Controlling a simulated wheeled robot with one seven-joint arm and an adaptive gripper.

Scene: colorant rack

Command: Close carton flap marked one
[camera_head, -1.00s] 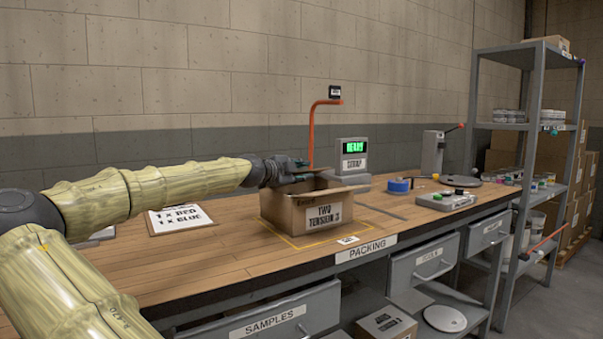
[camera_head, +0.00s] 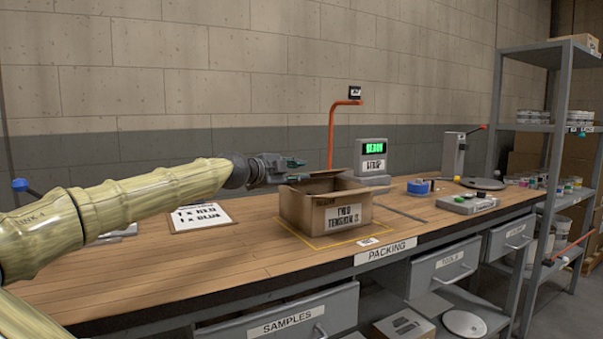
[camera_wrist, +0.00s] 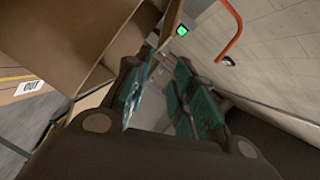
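The brown carton (camera_head: 297,210) sits on the wooden bench with its top at least partly open. A white label (camera_head: 342,217) is on its front face. One flap (camera_head: 348,191) stands out over the right side, and more cardboard shows at the back. I cannot read a "one" mark on any flap. My gripper (camera_head: 293,170) is just above and left of the carton's back left corner. In the wrist view its green-padded fingers (camera_wrist: 160,97) are apart, with nothing clearly between them. Carton panels (camera_wrist: 60,35) fill the left of that view, close to the fingers.
An orange post (camera_head: 331,135) and a scale with a green display (camera_head: 372,160) stand behind the carton. A clipboard (camera_head: 190,217) lies to its left. Blue tape (camera_head: 418,187) and a grey device (camera_head: 467,202) are to the right. The bench front is clear.

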